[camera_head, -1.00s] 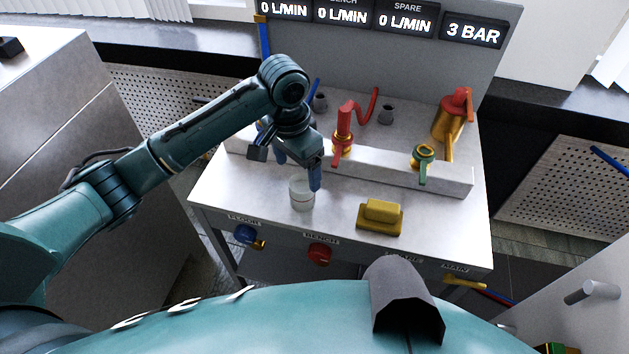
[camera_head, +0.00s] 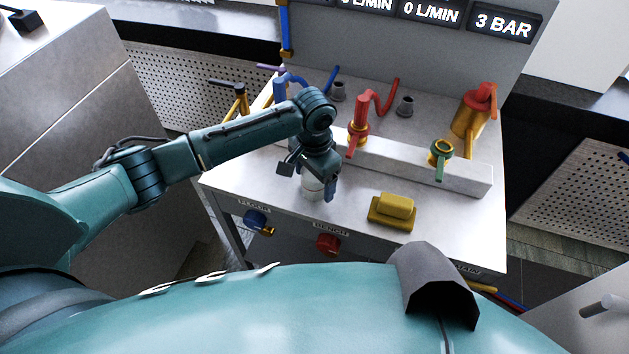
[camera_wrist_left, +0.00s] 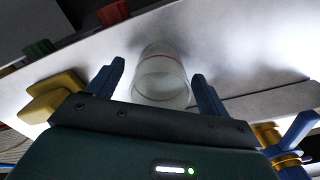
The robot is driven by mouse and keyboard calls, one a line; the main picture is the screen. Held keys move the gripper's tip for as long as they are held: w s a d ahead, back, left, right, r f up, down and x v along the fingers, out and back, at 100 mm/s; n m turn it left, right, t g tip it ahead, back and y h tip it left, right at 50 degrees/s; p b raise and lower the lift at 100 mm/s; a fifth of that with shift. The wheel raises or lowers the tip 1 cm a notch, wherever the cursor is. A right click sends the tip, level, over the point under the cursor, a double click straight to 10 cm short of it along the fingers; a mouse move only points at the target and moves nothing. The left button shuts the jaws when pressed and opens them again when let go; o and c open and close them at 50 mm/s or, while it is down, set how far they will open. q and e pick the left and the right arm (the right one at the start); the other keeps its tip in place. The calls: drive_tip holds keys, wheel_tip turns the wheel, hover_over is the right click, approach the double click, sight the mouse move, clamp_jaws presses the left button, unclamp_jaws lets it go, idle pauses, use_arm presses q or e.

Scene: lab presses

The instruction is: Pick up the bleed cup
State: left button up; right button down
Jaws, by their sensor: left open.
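The bleed cup (camera_head: 312,188) is a small whitish, clear-walled cup standing on the light bench top near its front left. In the left wrist view the cup (camera_wrist_left: 161,78) stands between the two blue fingers, with a gap visible on each side. My left gripper (camera_head: 316,186) is open around the cup from above and hides part of it in the head view. The left gripper's fingers also show in the left wrist view (camera_wrist_left: 158,85). My right gripper is not in view.
A yellow block (camera_head: 393,211) sits right of the cup. Behind stand a red-handled valve (camera_head: 359,125), a green valve (camera_head: 441,155) and a brass valve with red handle (camera_head: 472,112). Blue (camera_head: 257,222) and red (camera_head: 327,243) knobs are on the bench front.

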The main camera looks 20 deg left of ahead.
use_arm(q)
drive_tip(key=shift+f, duration=0.75)
drive_tip(key=shift+c, duration=0.3)
drive_tip(key=c, duration=1)
